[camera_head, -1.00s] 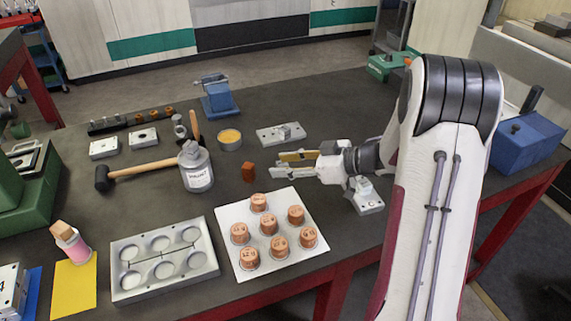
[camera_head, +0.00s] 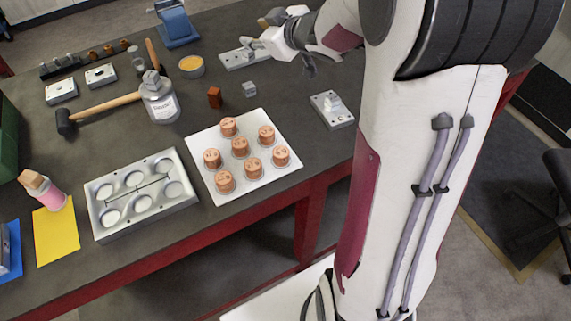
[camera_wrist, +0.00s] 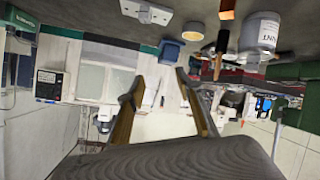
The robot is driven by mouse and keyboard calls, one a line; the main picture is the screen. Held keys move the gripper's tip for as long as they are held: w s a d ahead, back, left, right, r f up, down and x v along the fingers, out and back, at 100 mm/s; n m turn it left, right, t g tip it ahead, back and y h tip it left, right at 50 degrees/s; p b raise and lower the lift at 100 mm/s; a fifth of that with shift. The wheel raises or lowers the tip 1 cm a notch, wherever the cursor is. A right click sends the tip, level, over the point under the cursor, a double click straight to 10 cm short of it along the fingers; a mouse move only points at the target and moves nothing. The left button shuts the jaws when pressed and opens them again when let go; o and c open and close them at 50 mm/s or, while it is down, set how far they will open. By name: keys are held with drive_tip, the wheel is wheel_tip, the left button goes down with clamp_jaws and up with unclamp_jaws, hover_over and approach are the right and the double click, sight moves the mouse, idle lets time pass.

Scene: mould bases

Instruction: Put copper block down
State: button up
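A small reddish-brown copper block (camera_head: 214,97) stands on the dark tabletop, between the paint can and the white board. A small grey block (camera_head: 249,89) stands on the table just to its right. My gripper (camera_head: 256,31) is farther back, above the table near a flat metal plate, apart from both blocks. Its two fingers also show in the wrist view (camera_wrist: 160,82), spread apart with nothing between them. In the head view the fingers are small and partly overlap the plate behind them.
A white board (camera_head: 208,134) holds several copper-coloured cylinders. A grey mould tray (camera_head: 143,196) lies left of it. A paint can (camera_head: 159,98) and mallet (camera_head: 104,106) are left of the copper block. A metal base (camera_head: 332,110) lies at right. Bare tabletop surrounds the blocks.

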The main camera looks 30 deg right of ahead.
drive_tip(key=s+r+m+g+h, duration=0.1)
drive_tip(key=s+r+m+h, duration=0.15)
drive_tip(key=s, duration=0.45)
drive_tip(key=s+r+m+g+h, duration=0.1)
drive_tip(key=s+r+m+h, duration=0.15)
drive_tip(key=s, duration=0.45)
drive_tip(key=s+a+f+g+y, duration=0.1)
drive_tip(key=s+a+f+g, duration=0.1)
drive_tip(key=s+a, duration=0.4)
drive_tip(key=s+a+f+g+y, duration=0.2)
drive_tip(key=s+a, duration=0.5)
drive_tip(key=s, duration=0.8)
drive_tip(key=shift+s+f+m+g+y, duration=0.3)
drive_tip(key=shift+s+f+m+g, duration=0.1)
drive_tip(key=shift+f+g, duration=0.3)
